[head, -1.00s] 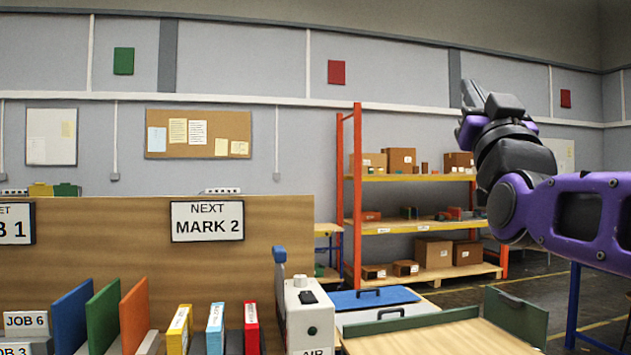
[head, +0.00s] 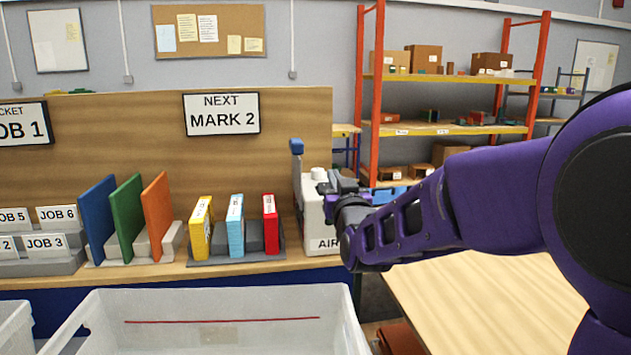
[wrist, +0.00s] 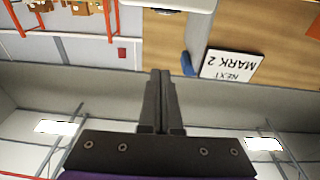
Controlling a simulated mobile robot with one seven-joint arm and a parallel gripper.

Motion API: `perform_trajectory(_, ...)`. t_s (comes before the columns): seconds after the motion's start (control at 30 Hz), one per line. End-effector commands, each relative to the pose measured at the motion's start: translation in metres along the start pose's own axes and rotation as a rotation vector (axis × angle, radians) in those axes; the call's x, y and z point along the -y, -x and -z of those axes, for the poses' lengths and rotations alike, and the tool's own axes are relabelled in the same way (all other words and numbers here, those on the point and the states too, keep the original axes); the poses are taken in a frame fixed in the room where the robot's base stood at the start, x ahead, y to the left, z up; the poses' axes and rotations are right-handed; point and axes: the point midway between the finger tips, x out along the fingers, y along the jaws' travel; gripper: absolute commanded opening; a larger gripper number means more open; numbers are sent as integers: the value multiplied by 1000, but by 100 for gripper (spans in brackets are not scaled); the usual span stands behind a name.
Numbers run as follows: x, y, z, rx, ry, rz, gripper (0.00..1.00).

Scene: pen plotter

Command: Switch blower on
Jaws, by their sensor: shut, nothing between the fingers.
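The blower is a white box (head: 312,238) labelled AIR at the right end of the bench in the head view. A round white knob (head: 318,174) sits on its top, and a blue-tipped lever (head: 296,147) stands at its left back. My gripper (head: 341,184) is shut and empty, at the upper right of the box, and hides part of its top, including the black switch. I cannot tell whether it touches. In the wrist view, which is upside down, the shut fingers (wrist: 161,73) point toward a white edge (wrist: 178,5), probably the box; the blue tip (wrist: 187,63) is beside them.
Coloured binders (head: 237,225) and upright panels (head: 128,215) stand left of the box. The wooden back board bears a NEXT MARK 2 sign (head: 222,114). An empty translucent bin (head: 210,300) is in front. A wooden table (head: 480,300) is at lower right.

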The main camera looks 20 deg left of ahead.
Motion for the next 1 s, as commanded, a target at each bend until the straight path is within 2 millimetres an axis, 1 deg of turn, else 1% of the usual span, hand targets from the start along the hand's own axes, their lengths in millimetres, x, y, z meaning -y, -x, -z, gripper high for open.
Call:
perform_trajectory(0.03,9,-11,-5,11,-3,15,0)
perform_trajectory(0.1,12,-25,-6,10,-4,19,0)
perform_trajectory(0.3,14,-63,-5,10,-5,22,0)
perform_trajectory(0.37,14,-73,-6,9,-4,22,0)
perform_trajectory(0.4,15,-73,-16,14,-4,22,0)
perform_trajectory(0.43,15,-74,-22,14,-4,23,0)
perform_trajectory(0.6,15,-78,-38,11,-4,23,0)
perform_trajectory(0.73,16,-79,-43,10,-5,23,0)
perform_trajectory(1.0,16,-80,-44,9,-5,24,0)
